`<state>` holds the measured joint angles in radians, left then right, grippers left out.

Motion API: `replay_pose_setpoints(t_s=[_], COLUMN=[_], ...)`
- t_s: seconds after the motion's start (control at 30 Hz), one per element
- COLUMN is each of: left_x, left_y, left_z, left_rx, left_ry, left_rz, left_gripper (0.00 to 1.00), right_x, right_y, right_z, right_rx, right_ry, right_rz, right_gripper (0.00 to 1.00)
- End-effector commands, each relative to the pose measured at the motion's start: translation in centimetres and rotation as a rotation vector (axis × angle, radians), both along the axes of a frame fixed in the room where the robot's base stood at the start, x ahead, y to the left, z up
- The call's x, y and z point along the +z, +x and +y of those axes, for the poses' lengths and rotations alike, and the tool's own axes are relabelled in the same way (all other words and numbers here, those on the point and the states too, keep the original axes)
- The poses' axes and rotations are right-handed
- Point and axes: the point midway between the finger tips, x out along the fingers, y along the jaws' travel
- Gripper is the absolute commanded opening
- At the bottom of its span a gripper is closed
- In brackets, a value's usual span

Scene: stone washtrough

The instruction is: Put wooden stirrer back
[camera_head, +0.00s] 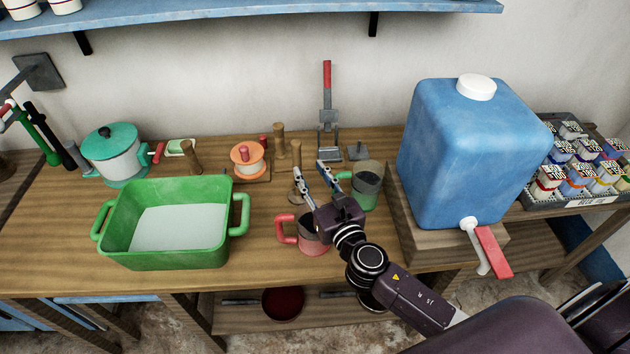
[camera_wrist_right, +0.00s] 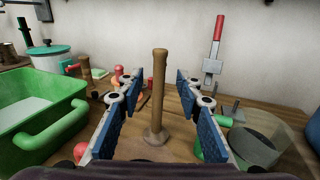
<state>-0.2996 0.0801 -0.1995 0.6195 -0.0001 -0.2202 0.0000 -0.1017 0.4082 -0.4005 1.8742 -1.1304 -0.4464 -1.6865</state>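An upright wooden stick with a knobbed top and flared foot, which looks like the wooden stirrer (camera_wrist_right: 158,90), stands on the table in the right wrist view. It appears between the two fingers of my right gripper (camera_head: 311,171), with clear gaps on both sides. In the head view the stick (camera_head: 296,184) is partly hidden by the gripper. The right gripper is open and empty, above the red-handled mug (camera_head: 287,230) and beside the mug with a green handle (camera_head: 367,187). I cannot tell how far the fingers reach past the stick. My left gripper is out of view.
A green basin (camera_head: 118,232) stands at the left, a teal-lidded pot (camera_head: 112,152) behind it. Other wooden pegs (camera_head: 279,141), an orange-rimmed pot (camera_head: 248,158) and a red-handled press (camera_head: 328,110) stand at the back. A blue water container (camera_head: 470,150) blocks the right.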

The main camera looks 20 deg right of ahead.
Motion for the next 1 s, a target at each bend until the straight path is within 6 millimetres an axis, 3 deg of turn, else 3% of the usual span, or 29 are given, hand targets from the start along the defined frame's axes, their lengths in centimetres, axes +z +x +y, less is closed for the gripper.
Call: replay_pose_setpoints(t_s=[0.2,0.77,0.87,1.0], left_x=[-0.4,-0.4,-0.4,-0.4], left_y=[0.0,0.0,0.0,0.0], left_z=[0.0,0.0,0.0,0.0], left_rx=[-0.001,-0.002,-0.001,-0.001], left_ry=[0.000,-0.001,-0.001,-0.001], left_rz=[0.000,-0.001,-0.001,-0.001], left_gripper=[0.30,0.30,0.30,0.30], right_x=[0.0,0.1,-0.1,-1.0], right_y=[-1.9,-2.1,-2.4,-4.0], right_z=[-0.1,-0.1,-0.6,-3.0], right_rx=[0.000,-0.001,-0.029,-0.165], right_ry=[0.001,0.004,0.075,0.413], right_rz=[0.000,0.000,0.014,0.072], right_gripper=[0.33,0.33,0.33,0.33])
